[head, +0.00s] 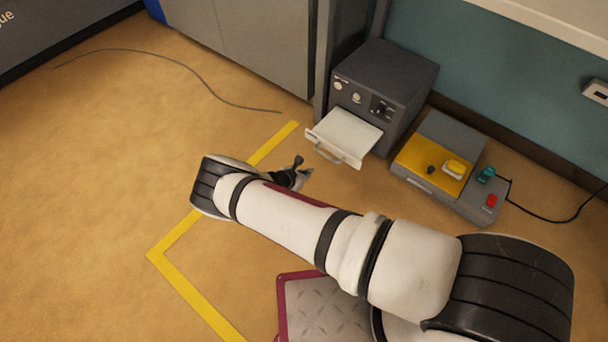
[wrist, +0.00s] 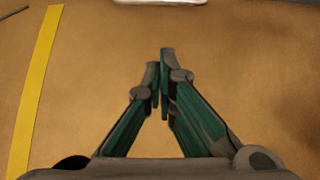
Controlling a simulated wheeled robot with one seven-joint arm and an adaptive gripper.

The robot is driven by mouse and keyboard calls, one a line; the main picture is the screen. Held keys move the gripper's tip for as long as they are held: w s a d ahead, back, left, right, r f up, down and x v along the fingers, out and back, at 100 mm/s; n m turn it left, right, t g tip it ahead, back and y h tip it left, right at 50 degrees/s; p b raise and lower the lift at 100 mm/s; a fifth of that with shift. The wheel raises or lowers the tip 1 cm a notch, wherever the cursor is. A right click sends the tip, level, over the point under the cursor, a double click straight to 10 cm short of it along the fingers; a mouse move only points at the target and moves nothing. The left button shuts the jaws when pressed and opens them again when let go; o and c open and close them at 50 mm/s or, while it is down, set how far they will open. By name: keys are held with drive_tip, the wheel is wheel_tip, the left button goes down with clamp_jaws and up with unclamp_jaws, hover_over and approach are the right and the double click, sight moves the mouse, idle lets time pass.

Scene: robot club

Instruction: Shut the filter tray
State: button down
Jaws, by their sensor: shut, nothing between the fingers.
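The filter tray (head: 343,136) is white and sticks out of the front of a dark grey cabinet unit (head: 385,85), with a handle on its front face. It stands open, low above the floor. My gripper (head: 304,172) is in front of the tray, a little below its handle in the head view, and appears apart from it. In the wrist view my gripper (wrist: 160,58) is shut and empty. A pale edge (wrist: 160,2), likely the tray front, shows at the top of that view. My arm hides part of the floor.
A grey and yellow box (head: 440,165) with several coloured knobs stands right of the cabinet, with a black cable. Yellow tape (head: 185,283) marks the floor and also shows in the wrist view (wrist: 38,85). A thin cable (head: 190,72) lies at the upper left. The floor at left is clear.

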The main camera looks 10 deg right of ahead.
drive_tip(key=w+d+f+b, duration=0.2)
drive_tip(key=w+d+b, duration=0.1)
drive_tip(key=w+d, duration=0.2)
drive_tip(key=shift+w+d+f, duration=0.2)
drive_tip(key=shift+w+f, duration=0.1)
drive_tip(key=shift+f, duration=0.1)
drive_tip(key=shift+w+d, duration=0.1)
drive_tip(key=shift+d, duration=0.05)
